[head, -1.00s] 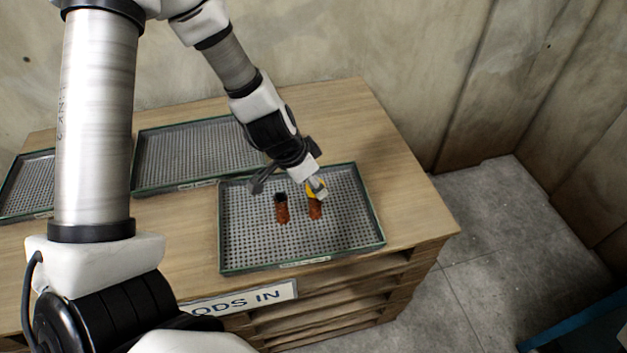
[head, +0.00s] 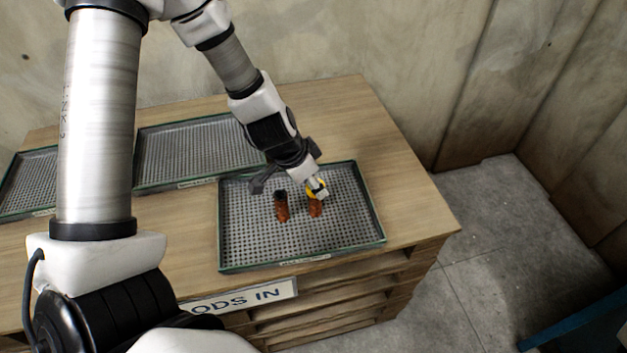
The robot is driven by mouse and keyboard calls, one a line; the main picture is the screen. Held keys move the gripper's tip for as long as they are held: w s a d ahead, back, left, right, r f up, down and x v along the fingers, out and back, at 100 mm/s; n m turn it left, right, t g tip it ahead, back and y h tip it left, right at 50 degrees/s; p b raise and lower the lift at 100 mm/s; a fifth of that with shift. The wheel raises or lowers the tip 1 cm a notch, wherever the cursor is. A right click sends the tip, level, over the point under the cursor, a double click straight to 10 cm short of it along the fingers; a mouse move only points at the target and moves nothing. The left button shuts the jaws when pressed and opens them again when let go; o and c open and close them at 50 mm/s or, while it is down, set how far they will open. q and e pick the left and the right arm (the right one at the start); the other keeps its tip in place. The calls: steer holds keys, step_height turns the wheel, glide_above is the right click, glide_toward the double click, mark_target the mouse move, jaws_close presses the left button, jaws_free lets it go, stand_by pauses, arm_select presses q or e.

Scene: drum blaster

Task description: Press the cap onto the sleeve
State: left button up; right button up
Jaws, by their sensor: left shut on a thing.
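Two reddish-brown sleeves stand in the right-hand perforated tray (head: 345,238). The left sleeve (head: 281,209) has a dark top. The cap and sleeve look to be touching, but I cannot tell how far the cap is seated. My right gripper is not in view.
Two more perforated trays, one in the middle (head: 190,150) and one at the far left (head: 30,180), lie on the wooden bench (head: 400,195). They look empty. A sign (head: 245,297) is on the bench front. The bench's right end is clear.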

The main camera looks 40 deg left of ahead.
arm_select(q)
steer(key=shift+f, duration=0.25)
stand_by(0.5)
steer(key=o, duration=1.4)
steer(key=shift+c, duration=0.2)
step_height(320, 180, up, 5)
steer(key=p, duration=0.5)
steer(key=shift+r, duration=0.1)
steer(key=shift+s+f, duration=0.1)
steer(key=shift+f, duration=0.1)
